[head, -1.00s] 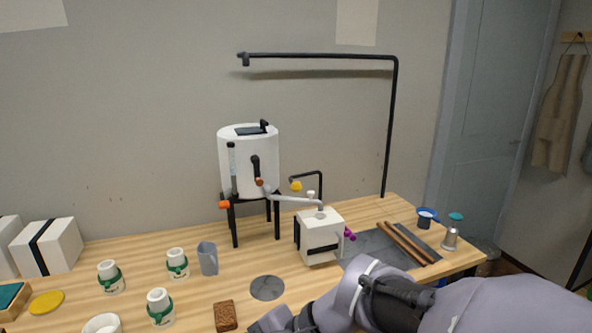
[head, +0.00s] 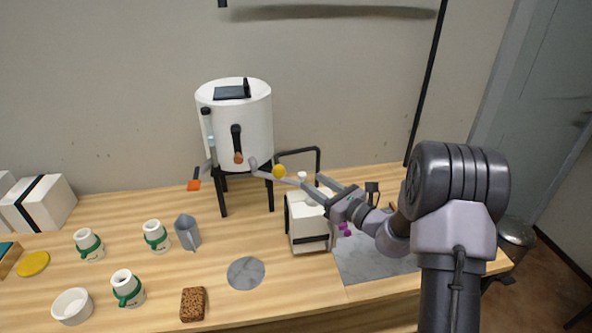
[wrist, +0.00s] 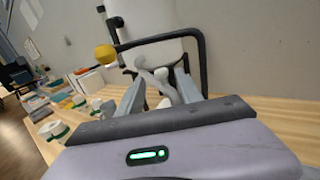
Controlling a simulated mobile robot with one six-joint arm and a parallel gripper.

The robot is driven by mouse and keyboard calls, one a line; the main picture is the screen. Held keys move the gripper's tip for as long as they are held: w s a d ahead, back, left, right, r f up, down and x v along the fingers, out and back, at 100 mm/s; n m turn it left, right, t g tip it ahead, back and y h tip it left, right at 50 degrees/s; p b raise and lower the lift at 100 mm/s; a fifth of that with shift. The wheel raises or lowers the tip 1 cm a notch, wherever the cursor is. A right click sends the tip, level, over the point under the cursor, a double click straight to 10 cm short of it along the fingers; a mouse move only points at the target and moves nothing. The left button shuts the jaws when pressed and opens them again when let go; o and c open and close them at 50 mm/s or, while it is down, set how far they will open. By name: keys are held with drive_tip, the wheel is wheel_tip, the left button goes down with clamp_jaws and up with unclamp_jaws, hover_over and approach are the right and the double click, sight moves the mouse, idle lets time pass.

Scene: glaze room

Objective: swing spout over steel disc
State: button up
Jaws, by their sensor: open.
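The grey spout (head: 275,178) runs from the white tank (head: 235,120) rightward, with its far end over the white box (head: 308,235). The steel disc (head: 246,273) lies flat on the table, left of and in front of the box, with nothing on it. My gripper (head: 322,188) is above the box at the spout's outer end. In the wrist view, the open fingers (wrist: 159,88) stand either side of the pale spout (wrist: 161,82). I cannot tell whether either finger touches it.
A black bent pipe with a yellow knob (head: 279,171) stands close behind the spout. A grey pitcher (head: 187,232), several white-and-green cups and a brown sponge (head: 193,304) are on the left. Table around the disc is clear.

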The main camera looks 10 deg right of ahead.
sight(283, 180)
drive_tip(key=b+x, duration=0.1)
drive_tip(key=x, duration=0.8)
drive_tip(key=shift+w, duration=0.1)
clamp_jaws()
idle(1.0)
